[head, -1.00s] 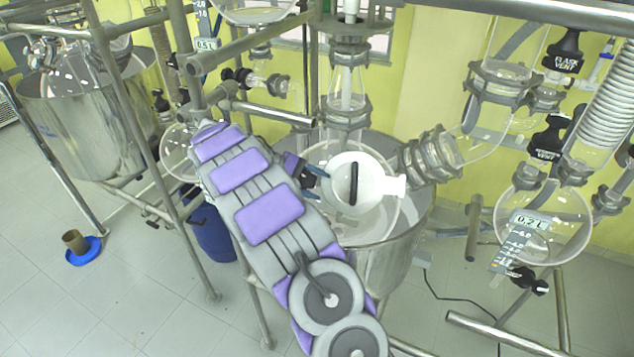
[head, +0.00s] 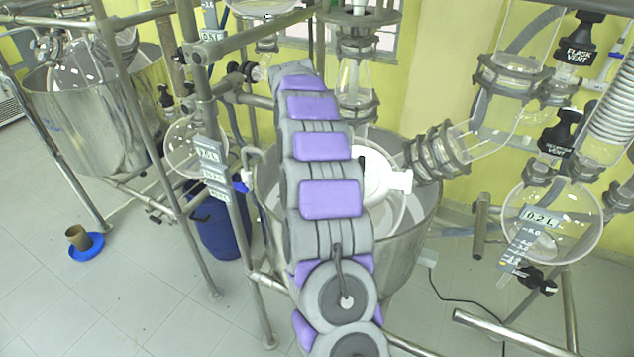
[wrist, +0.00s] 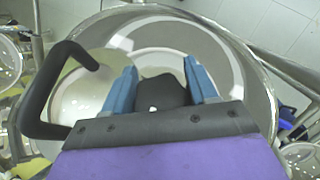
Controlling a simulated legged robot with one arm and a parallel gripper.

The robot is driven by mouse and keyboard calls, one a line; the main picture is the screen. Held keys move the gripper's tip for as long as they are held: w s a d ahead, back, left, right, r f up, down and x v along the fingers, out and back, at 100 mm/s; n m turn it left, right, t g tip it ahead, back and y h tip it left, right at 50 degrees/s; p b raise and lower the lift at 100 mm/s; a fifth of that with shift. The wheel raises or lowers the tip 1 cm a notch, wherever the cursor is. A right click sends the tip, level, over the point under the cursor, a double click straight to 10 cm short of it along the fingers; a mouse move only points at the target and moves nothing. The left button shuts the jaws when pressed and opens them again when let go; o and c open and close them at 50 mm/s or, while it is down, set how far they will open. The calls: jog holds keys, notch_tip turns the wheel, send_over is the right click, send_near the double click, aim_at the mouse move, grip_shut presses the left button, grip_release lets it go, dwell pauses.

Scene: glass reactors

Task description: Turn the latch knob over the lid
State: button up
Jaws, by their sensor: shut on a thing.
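My gripper (wrist: 161,90) shows in the wrist view with a blue finger on each side of a black knob (wrist: 163,94), and is shut on it. The knob's lower part is hidden by the gripper body. A black bent handle (wrist: 45,95) stands at the left in that view, apart from the fingers. The pale round lid (wrist: 85,95) lies beneath it. In the head view, the white lid (head: 374,178) shows only in part, to the right of my arm. My arm hides the lid's handle there, and I cannot make out the gripper or knob clearly.
The steel vessel (head: 400,250) surrounds the lid. Metal frame posts stand left of my arm. A clamped glass elbow (head: 437,152) sits close at the lid's right, with a glass column (head: 355,95) behind. A blue drum (head: 222,230) stands on the floor.

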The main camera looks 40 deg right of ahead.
jog(key=m+t+y, duration=0.1)
jog(key=t+y, duration=0.1)
jog(key=m+t+y, duration=0.1)
jog(key=shift+w+a+m+b, duration=0.25)
jog(key=shift+a+m+b, duration=0.05)
jog(key=shift+a+b, duration=0.05)
jog(key=m+t+y, duration=0.1)
jog(key=m+t, duration=0.1)
jog(key=shift+w+a+r+t+y, duration=0.15)
jog(key=shift+w+t+y, duration=0.1)
jog(key=shift+t+y, duration=0.15)
jog(key=m+t, duration=0.1)
jog(key=m+t+y, duration=0.1)
jog(key=t, duration=0.1)
jog(key=shift+w+r+m+t, duration=0.15)
jog(key=shift+w+m+t, duration=0.15)
jog(key=shift+w+r+m+t+y+b, duration=0.1)
jog(key=shift+m+t+y+b, duration=0.05)
jog(key=shift+m+t, duration=0.45)
jog(key=shift+w+m+t+y+b, duration=0.15)
jog(key=shift+m+t, duration=0.25)
jog(key=shift+t, duration=0.3)
jog(key=o, duration=1)
jog(key=shift+c, duration=0.2)
jog(key=shift+r, duration=0.1)
